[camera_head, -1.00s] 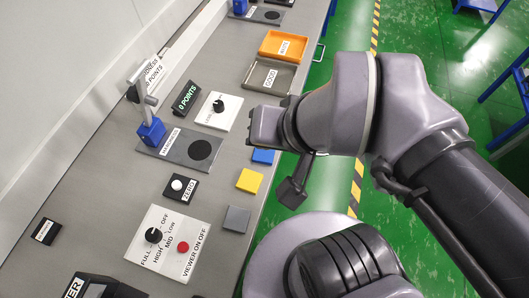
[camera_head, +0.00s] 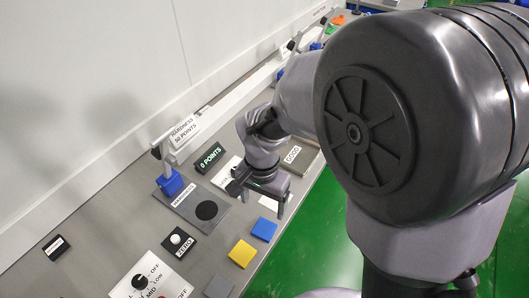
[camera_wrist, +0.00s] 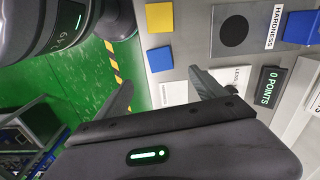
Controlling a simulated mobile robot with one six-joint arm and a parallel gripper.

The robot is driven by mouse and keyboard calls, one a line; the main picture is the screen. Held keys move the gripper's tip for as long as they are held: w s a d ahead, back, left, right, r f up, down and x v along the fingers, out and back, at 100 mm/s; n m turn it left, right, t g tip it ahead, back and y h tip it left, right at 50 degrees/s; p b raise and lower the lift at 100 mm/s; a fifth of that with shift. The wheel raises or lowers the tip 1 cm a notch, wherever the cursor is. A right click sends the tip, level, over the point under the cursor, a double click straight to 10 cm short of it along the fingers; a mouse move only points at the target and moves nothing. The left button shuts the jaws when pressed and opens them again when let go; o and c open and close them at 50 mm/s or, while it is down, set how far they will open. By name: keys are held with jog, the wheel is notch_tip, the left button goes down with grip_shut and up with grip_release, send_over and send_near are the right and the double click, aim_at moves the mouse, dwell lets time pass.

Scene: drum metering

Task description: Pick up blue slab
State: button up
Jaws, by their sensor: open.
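The blue slab (camera_head: 264,229) lies flat on the grey bench near its front edge, right of the yellow slab (camera_head: 242,253). My gripper (camera_head: 259,199) is open and empty above the bench, a little beyond the blue slab. In the wrist view the blue slab (camera_wrist: 160,58) shows just past the open fingertips (camera_wrist: 160,82), roughly centred between them and not held. The yellow slab (camera_wrist: 160,17) lies farther off in that view. Height above the bench is hard to tell.
A grey slab (camera_head: 219,287) lies left of the yellow one. A white slab (camera_wrist: 173,94) lies beside the blue slab. The hardness plate (camera_head: 184,211) with its blue-based stand (camera_head: 169,183) and the points display (camera_head: 210,157) stand behind. Green floor lies past the bench edge.

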jog(key=b, duration=0.3)
send_over(264, 228)
jog(key=f, duration=0.8)
jog(key=shift+s+a+f, duration=0.25)
jog(key=shift+f, duration=0.15)
jog(key=f, duration=0.2)
jog(key=f+b, duration=0.2)
jog(key=f, duration=0.1)
jog(key=shift+w+d+f, duration=0.25)
jog(key=shift+d+f, duration=0.05)
jog(key=shift+f, duration=0.05)
jog(key=shift+r, duration=0.2)
jog(key=shift+c, duration=0.2)
jog(key=c, duration=1.4)
jog(key=shift+r, duration=0.1)
jog(key=shift+c, duration=0.2)
